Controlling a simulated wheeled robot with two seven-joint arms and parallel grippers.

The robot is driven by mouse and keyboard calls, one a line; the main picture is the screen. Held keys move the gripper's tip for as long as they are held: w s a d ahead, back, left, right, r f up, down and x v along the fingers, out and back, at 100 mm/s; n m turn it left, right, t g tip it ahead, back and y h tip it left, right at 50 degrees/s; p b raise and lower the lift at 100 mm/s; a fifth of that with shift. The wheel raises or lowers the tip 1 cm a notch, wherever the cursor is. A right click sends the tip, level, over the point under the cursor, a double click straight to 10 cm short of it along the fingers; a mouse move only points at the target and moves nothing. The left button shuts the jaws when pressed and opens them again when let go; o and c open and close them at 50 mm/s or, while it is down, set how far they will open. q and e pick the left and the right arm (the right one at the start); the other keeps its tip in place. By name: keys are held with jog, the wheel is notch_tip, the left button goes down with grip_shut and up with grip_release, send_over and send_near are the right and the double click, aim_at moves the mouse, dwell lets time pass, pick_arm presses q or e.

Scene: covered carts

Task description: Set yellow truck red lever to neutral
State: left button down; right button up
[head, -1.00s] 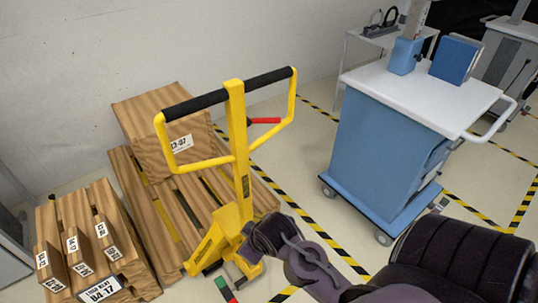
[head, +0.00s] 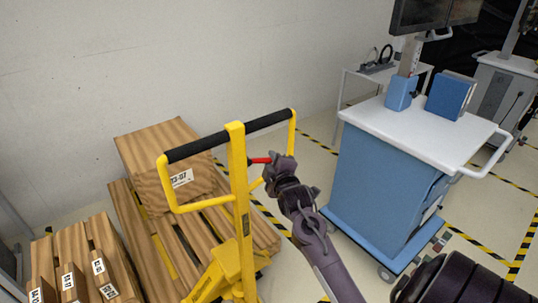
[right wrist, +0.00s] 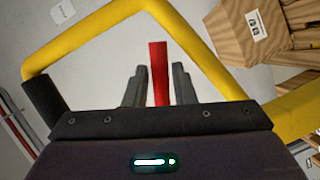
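The yellow truck's handle (head: 238,190) is an upright yellow post with a looped frame and a black top grip. Its red lever (head: 258,160) sticks out to the right of the post, inside the loop. My right gripper (head: 270,165) is at the lever's outer end. In the right wrist view, the red lever (right wrist: 158,75) stands between the two grey fingers of my right gripper (right wrist: 157,85), with narrow gaps on both sides, so the fingers look open around it. The lever's near end is hidden by the gripper body. My left gripper is not in view.
A wooden pallet (head: 130,215) with a labelled wooden box (head: 165,150) lies behind the truck. More labelled boxes (head: 85,255) stand at the lower left. A blue cart (head: 380,180) with a white top is on the right, with clear striped floor between.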

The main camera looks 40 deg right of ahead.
jog(key=shift+x, duration=1.6)
jog(key=shift+c, duration=0.2)
grip_shut()
